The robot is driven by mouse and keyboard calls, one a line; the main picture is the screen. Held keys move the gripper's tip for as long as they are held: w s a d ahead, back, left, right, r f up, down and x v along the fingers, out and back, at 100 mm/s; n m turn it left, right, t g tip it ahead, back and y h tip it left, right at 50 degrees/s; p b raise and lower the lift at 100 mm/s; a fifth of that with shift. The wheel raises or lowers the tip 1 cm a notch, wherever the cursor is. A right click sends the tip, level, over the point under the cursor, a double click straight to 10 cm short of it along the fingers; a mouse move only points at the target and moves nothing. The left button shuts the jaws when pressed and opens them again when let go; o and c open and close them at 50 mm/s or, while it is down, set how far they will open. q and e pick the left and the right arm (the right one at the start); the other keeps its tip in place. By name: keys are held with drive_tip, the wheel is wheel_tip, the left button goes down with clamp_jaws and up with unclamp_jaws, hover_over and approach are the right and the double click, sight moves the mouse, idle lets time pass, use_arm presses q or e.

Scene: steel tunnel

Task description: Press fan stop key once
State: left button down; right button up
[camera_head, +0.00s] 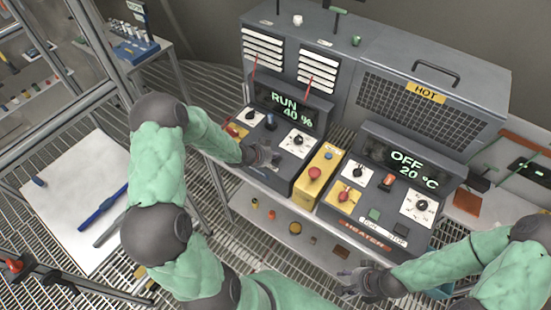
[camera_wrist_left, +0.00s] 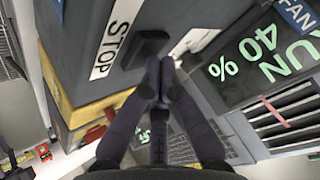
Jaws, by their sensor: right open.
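The fan unit's display (camera_head: 284,105) reads RUN 40 %; it also shows in the left wrist view (camera_wrist_left: 255,55). In the left wrist view the black fan stop key (camera_wrist_left: 147,46) sits beside a white STOP label (camera_wrist_left: 114,38). My left gripper (camera_wrist_left: 160,82) is shut and empty, with its fingertips together at the key's edge. I cannot tell whether they touch it. In the head view my left gripper (camera_head: 268,158) is low over the fan panel and hides the key there. My right gripper (camera_head: 362,282) is open and empty, in front of the heater unit.
A yellow box with a red button (camera_head: 315,173) stands between the fan unit and the heater panel (camera_head: 375,190), whose display reads OFF 20 °C. A mesh box marked HOT (camera_head: 425,92) is behind. A white table (camera_head: 65,190) with pens is at left.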

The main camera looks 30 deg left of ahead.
use_arm(q)
drive_tip(key=shift+f, duration=0.25)
drive_tip(key=shift+r, duration=0.15)
idle(0.4)
drive_tip(key=shift+r+p, duration=0.5)
drive_tip(key=shift+r, duration=0.25)
drive_tip(key=shift+r+p, duration=2.1)
drive_tip(key=shift+r, duration=0.45)
drive_tip(key=shift+f, duration=0.1)
